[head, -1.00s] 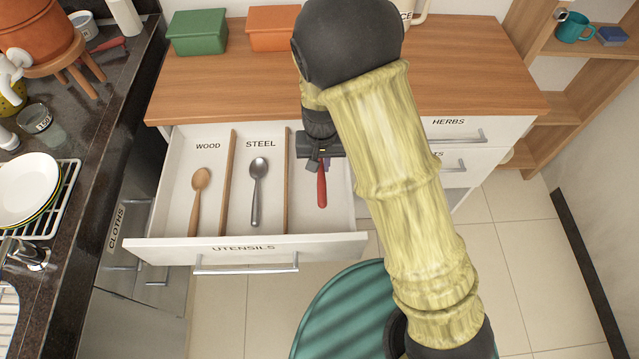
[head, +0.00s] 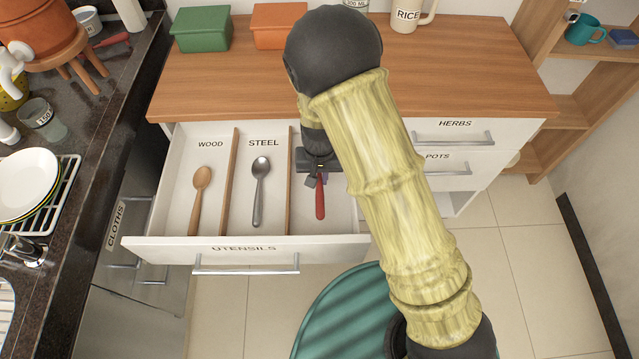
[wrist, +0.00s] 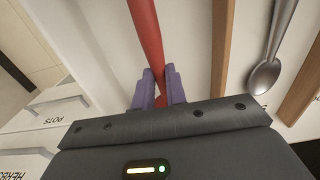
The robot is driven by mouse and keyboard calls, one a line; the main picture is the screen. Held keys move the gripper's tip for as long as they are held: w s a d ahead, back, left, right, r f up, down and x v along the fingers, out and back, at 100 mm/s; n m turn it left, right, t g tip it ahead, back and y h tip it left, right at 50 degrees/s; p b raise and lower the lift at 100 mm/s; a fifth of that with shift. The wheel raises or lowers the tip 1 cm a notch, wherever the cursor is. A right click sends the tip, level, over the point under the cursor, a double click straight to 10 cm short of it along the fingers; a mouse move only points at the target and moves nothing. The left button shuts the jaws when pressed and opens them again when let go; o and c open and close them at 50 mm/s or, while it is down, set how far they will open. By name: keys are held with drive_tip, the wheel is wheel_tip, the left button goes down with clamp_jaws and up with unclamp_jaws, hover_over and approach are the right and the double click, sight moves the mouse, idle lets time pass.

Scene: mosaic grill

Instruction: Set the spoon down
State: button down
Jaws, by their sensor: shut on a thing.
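My gripper (wrist: 159,90) is shut on a red spoon (wrist: 147,35); its purple fingers close around the handle in the wrist view. In the head view the red spoon (head: 320,200) hangs below my gripper (head: 320,170) over the right compartment of the open utensils drawer (head: 245,249). Whether it touches the drawer floor I cannot tell. The spoon's other end is hidden under the gripper. A wooden spoon (head: 199,200) lies in the compartment marked WOOD. A steel spoon (head: 259,190) lies in the middle compartment marked STEEL and also shows in the wrist view (wrist: 268,70).
Wooden dividers (head: 228,180) separate the compartments. The wooden counter (head: 230,90) holds a green box (head: 201,30), an orange box (head: 280,27) and a RICE jug (head: 407,14). Closed HERBS and POTS drawers (head: 452,134) stand right. A dark counter (head: 90,150) is at left.

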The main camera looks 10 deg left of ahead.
sight(320, 180)
drive_tip(key=shift+f, duration=1.85)
drive_tip(key=shift+f+b, duration=0.15)
drive_tip(key=shift+b, duration=0.15)
drive_tip(key=c, duration=1.4)
unclamp_jaws()
drive_tip(key=shift+c, duration=0.2)
wheel_tip(320, 180, up, 12)
drive_tip(key=shift+r+p, duration=0.2)
drive_tip(key=shift+p, duration=0.55)
